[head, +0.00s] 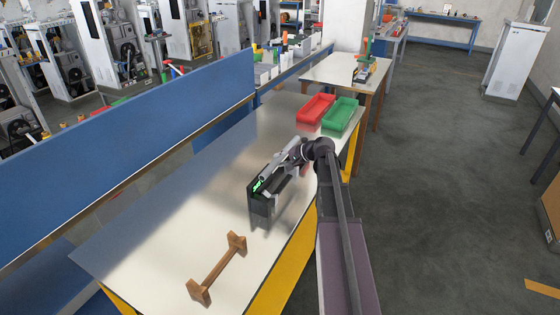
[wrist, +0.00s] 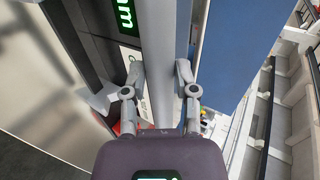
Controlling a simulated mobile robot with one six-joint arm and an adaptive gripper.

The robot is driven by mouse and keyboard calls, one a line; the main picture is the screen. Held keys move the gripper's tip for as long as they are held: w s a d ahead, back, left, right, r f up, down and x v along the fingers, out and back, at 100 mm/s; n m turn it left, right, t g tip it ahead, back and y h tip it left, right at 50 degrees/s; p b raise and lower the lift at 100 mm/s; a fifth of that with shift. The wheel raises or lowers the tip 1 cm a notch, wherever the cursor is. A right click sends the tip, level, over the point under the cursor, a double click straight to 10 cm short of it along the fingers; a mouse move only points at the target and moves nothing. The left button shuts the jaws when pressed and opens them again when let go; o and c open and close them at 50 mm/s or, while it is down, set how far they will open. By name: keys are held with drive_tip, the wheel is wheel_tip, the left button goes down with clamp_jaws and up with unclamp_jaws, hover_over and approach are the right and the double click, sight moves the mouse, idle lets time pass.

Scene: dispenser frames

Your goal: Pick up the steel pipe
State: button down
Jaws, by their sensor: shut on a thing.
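The steel pipe (wrist: 168,40) shows in the wrist view as a long grey bar running from the top edge down between my fingers. My gripper (wrist: 160,72) has one finger on each side of the pipe and is shut on it. In the head view my gripper (head: 296,154) is over the worktable, beside a dark dispenser (head: 262,208) with a green lit display. The pipe is hard to tell from the gripper there. The dispenser's dark side and display (wrist: 125,15) are close to the left of the pipe in the wrist view.
A wooden rack (head: 222,266) with two end blocks stands near the table's front. A red bin (head: 314,110) and a green bin (head: 340,115) sit toward the far end. A blue panel (head: 130,140) runs along the left side. The table (head: 180,190) is clear left of the dispenser.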

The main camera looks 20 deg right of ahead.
wheel_tip(320, 180, up, 7)
drive_tip(key=p, duration=0.5)
drive_tip(key=shift+f+p, duration=0.15)
drive_tip(key=shift+p, duration=0.25)
